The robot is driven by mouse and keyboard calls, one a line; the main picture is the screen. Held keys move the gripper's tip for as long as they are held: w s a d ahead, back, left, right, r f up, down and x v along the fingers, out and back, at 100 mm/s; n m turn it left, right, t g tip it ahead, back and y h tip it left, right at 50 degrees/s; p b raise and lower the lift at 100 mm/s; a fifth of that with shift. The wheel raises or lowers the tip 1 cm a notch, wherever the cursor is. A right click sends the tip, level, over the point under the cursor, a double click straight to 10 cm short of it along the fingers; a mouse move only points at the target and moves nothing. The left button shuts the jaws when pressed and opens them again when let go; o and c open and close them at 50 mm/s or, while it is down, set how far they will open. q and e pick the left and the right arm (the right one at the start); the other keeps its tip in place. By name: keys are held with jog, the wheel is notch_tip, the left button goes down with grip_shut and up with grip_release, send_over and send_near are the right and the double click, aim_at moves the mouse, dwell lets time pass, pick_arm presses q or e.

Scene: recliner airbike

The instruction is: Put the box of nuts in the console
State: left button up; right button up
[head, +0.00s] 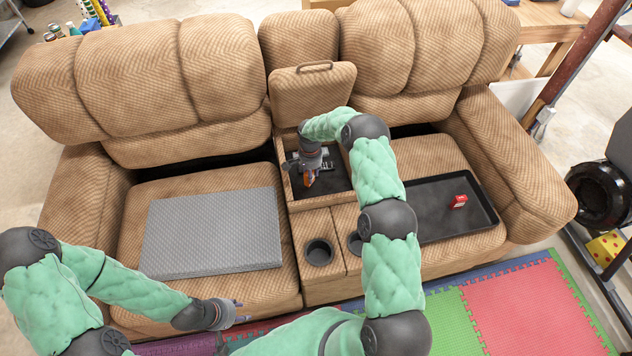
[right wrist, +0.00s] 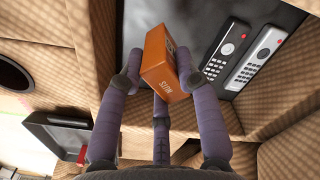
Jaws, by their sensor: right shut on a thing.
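The console (head: 294,191) is an open bin between the two seats, its padded lid (head: 313,92) raised behind it. My right gripper (head: 310,172) reaches into the console opening and is shut on the orange box of nuts (head: 310,179). In the right wrist view, the box of nuts (right wrist: 158,62) sits tilted between the fingers, over the dark bin floor (right wrist: 150,20). I cannot tell whether the box touches the floor. My left gripper (head: 238,308) is low in front of the left seat, apart from everything; its finger opening is too small to tell.
Two remotes, one black (right wrist: 228,52) and one white (right wrist: 262,56), lie in the console. A black tray (head: 432,190) with a small red box (head: 459,201) is on the right seat. A grey mat (head: 212,230) covers the left seat. A cup holder (head: 319,252) is in front.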

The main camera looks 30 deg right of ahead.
notch_tip(320, 180, down, 10)
jog(key=b, duration=0.4)
jog(key=shift+r, duration=0.2)
jog(key=o, duration=1.1)
jog(key=shift+f, duration=0.2)
jog(key=shift+o, duration=0.2)
jog(key=shift+r, duration=0.1)
notch_tip(320, 180, up, 12)
jog(key=p, duration=0.5)
jog(key=shift+r, duration=0.1)
